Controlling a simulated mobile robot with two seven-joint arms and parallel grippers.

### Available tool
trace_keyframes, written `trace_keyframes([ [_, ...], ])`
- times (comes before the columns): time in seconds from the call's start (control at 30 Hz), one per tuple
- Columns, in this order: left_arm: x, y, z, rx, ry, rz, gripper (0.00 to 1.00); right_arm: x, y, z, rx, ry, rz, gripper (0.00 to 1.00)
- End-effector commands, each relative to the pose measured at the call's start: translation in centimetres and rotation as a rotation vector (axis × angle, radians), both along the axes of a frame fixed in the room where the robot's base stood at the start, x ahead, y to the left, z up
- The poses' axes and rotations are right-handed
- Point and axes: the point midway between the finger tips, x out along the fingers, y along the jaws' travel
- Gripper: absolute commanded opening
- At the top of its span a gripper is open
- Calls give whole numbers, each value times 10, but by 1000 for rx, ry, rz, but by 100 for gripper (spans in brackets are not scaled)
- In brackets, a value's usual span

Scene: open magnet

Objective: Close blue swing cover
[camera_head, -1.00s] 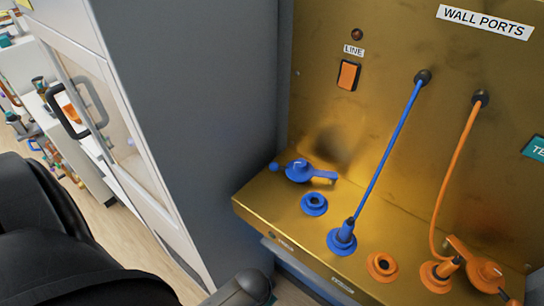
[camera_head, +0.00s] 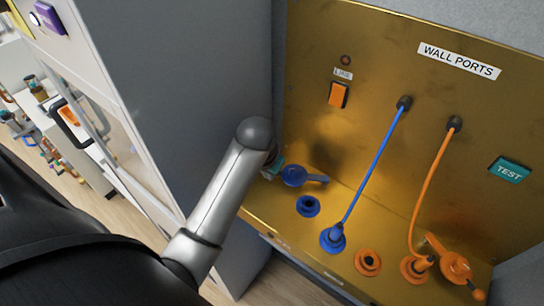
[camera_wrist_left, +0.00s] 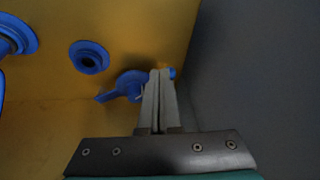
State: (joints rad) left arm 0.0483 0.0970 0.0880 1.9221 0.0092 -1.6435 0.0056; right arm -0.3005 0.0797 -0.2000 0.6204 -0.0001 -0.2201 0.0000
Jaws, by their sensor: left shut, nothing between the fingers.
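The blue swing cover (camera_head: 294,176) sits at the left end of the brass ledge, its tab pointing right, beside an uncovered blue port (camera_head: 307,206). In the left wrist view, the cover (camera_wrist_left: 128,86) and the ringed port (camera_wrist_left: 89,57) also show. My left gripper (camera_wrist_left: 159,74) is shut and empty, its fingertips right beside the cover and partly in front of it; whether they touch I cannot tell. In the head view my left gripper (camera_head: 274,165) is mostly hidden behind its own arm. My right gripper is out of view.
A blue cable plug (camera_head: 333,239) and orange ports (camera_head: 368,262) with an orange cover (camera_head: 456,266) line the ledge. The brass wall panel (camera_head: 350,140) carries the cables. A grey cabinet side (camera_head: 180,70) stands close on the left.

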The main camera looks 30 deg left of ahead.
Motion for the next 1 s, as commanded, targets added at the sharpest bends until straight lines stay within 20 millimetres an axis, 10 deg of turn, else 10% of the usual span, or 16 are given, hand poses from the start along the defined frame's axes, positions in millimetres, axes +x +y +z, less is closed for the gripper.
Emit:
trace_keyframes([
  [0.2,54,21,49,-54,-26,91,0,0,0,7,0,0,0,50],
  [0.43,70,27,63,-80,-29,119,0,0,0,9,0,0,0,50],
  [1.0,95,32,-10,-79,-25,119,0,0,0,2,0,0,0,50],
])
